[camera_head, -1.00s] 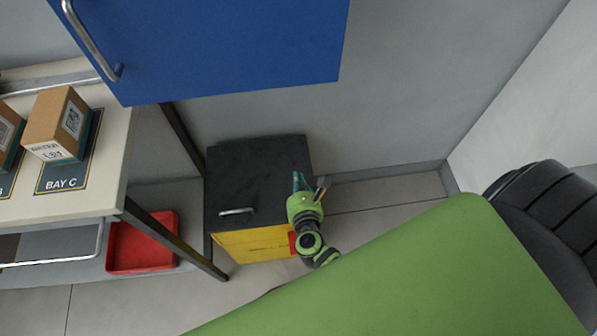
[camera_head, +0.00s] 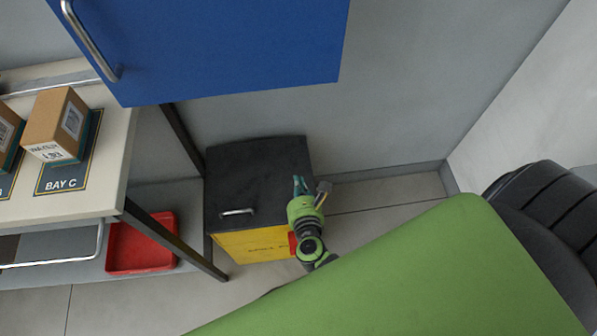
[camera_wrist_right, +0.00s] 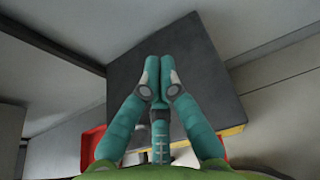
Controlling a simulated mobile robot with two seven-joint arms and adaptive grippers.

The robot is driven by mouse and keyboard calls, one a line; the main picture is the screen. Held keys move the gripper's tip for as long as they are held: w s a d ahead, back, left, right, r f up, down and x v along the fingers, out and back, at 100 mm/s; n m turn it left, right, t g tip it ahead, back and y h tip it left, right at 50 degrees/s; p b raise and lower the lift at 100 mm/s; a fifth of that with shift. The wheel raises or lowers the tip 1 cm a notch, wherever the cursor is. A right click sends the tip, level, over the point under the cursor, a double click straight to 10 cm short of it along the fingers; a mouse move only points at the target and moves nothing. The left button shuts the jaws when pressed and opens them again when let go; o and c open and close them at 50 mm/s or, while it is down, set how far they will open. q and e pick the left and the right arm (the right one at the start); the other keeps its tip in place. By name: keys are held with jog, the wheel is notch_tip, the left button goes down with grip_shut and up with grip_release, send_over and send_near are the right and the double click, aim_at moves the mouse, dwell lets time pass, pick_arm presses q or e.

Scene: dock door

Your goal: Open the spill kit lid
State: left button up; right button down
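The spill kit is a yellow box (camera_head: 250,246) with a dark grey lid (camera_head: 250,165), standing on the floor against the wall. The lid lies shut, with a silver bar handle (camera_head: 238,211) near its front edge. My right gripper (camera_head: 299,184) is over the right side of the lid, to the right of the handle and apart from it. In the right wrist view, its teal fingers (camera_wrist_right: 158,72) come together at the tips with nothing seen between them, and the dark lid (camera_wrist_right: 205,65) lies beyond. The handle is not visible there. My left gripper is not in view.
A shelf table (camera_head: 112,150) with boxes (camera_head: 60,115) stands left of the kit, its dark leg close to the kit's side. A red tray (camera_head: 140,245) sits on the lower shelf. A blue cabinet door (camera_head: 230,50) hangs above.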

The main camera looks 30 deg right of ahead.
jog(key=v, duration=1)
jog(key=shift+s+r, duration=0.2)
jog(key=shift+s, duration=0.15)
jog(key=shift+a+f, duration=0.1)
jog(key=shift+a, duration=0.05)
